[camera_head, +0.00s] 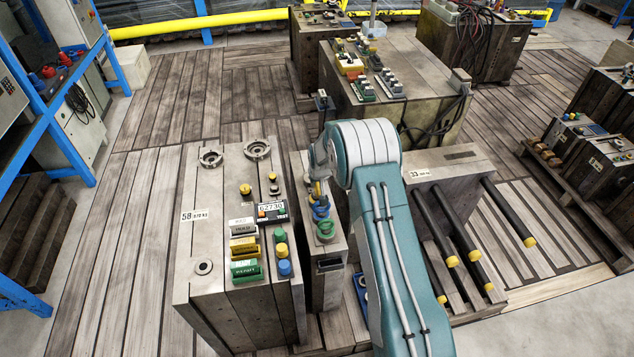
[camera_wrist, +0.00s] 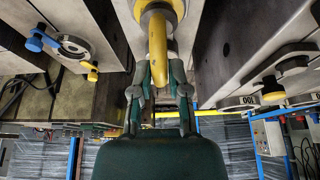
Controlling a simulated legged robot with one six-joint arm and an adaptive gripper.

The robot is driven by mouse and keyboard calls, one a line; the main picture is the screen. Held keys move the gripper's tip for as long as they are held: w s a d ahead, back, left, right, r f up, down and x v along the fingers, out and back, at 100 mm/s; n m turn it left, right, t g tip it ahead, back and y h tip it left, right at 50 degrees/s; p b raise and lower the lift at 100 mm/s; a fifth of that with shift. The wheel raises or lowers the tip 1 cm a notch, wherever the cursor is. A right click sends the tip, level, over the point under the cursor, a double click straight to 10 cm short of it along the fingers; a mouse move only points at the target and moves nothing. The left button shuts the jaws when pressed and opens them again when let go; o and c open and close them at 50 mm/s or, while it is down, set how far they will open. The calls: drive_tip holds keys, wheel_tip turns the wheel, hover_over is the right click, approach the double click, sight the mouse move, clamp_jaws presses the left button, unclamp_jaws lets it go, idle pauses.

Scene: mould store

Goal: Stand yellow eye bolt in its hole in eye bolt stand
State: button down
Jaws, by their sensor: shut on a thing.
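The yellow eye bolt (camera_wrist: 157,48) is between the fingers of my gripper (camera_wrist: 160,75) in the wrist view, its yellow ring at the top edge of the picture. In the head view the yellow eye bolt (camera_head: 317,189) shows small below my wrist, behind a blue eye bolt (camera_head: 321,212) and a green eye bolt (camera_head: 325,230). These appear to stand in a row on a narrow grey block (camera_head: 325,292), which looks like the eye bolt stand. My gripper is shut on the yellow eye bolt. The hole for it and its lower end cannot be made out.
A large grey mould block (camera_head: 195,240) stands close left, with labels, a counter (camera_head: 272,210) and coloured knobs on top. Another block with black bars (camera_head: 455,230) stands right of my arm. A mould with connectors (camera_head: 415,85) is behind. Wooden floor lies open at left.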

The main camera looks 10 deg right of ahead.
drive_tip(key=shift+f, duration=0.5)
idle(0.5)
drive_tip(key=c, duration=0.5)
unclamp_jaws()
drive_tip(key=shift+c, duration=0.2)
drive_tip(key=s+f+v, duration=0.1)
drive_tip(key=s+v, duration=0.2)
drive_tip(key=v, duration=1.5)
drive_tip(key=s+f+v, duration=0.2)
drive_tip(key=s+v, duration=0.1)
drive_tip(key=v, duration=1.5)
drive_tip(key=s+r, duration=0.3)
drive_tip(key=s, duration=0.9)
drive_tip(key=s+r+t, duration=0.1)
drive_tip(key=s+r, duration=0.1)
drive_tip(key=s, duration=1)
drive_tip(key=shift+r, duration=0.35)
